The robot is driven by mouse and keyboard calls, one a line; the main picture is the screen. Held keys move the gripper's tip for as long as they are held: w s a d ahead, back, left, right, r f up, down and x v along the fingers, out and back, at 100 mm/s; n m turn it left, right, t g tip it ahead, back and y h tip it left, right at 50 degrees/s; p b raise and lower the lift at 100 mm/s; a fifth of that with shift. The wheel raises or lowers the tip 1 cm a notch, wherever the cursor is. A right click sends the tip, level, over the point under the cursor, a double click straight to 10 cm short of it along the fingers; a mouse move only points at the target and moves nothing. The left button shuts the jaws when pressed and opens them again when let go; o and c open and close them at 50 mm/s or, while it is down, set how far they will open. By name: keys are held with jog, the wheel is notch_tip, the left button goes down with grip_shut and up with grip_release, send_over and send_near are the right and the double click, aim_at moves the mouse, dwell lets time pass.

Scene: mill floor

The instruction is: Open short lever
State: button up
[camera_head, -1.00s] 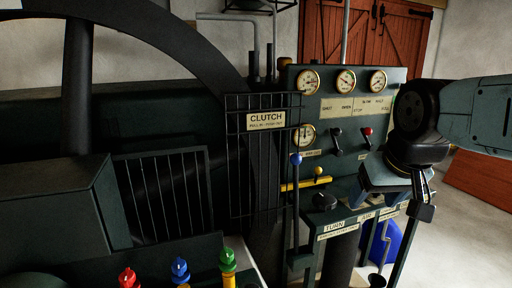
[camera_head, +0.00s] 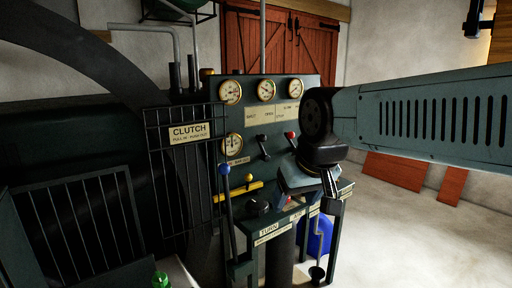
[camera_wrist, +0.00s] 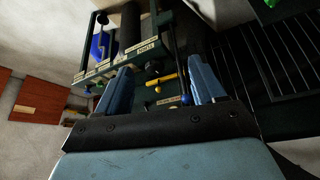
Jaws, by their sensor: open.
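My gripper (camera_head: 331,190) hangs at the right front of the dark green control panel (camera_head: 266,176). It is open; the wrist view shows its two blue fingers apart with nothing held between them (camera_wrist: 160,65). Several levers show: a small one with a dark handle (camera_head: 263,147), one with a red knob (camera_head: 290,135), and a long upright one with a blue knob (camera_head: 225,170). A yellow bar (camera_head: 238,191) has a yellow knob above it. I cannot tell which is the short lever. In the wrist view, the yellow bar (camera_wrist: 164,80) and blue knob (camera_wrist: 186,99) show between the fingers.
A ledge with a TURN label (camera_head: 270,231) and a black knob (camera_head: 258,206) juts below the panel. A barred guard with a CLUTCH sign (camera_head: 189,132) stands left. A blue rounded thing (camera_head: 320,234) is under the ledge. Open floor (camera_head: 410,240) lies right.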

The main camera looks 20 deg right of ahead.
jog(key=shift+w+r, duration=0.15)
jog(key=shift+w, duration=0.05)
jog(key=c, duration=0.3)
jog(key=shift+n, duration=0.4)
jog(key=w+r, duration=0.1)
jog(key=w, duration=0.3)
jog(key=w+d+r, duration=0.1)
jog(key=w+r, duration=0.1)
jog(key=w, duration=0.2)
jog(key=w+d+r, duration=0.1)
jog(key=w+r, duration=0.1)
jog(key=w, duration=0.3)
jog(key=shift+r, duration=0.25)
grip_shut()
jog(key=w+d+f+n+h, duration=0.1)
jog(key=w, duration=1.3)
jog(key=w+d+f+n+t+h, duration=0.1)
jog(key=w+d+f, duration=0.1)
jog(key=w, duration=1.1)
jog(key=w+d+f+n+h, duration=0.1)
jog(key=w+d+f, duration=0.1)
jog(key=w, duration=1.2)
jog(key=shift+w+d+t, duration=0.15)
jog(key=shift+w+t, duration=0.15)
jog(key=shift+t, duration=0.1)
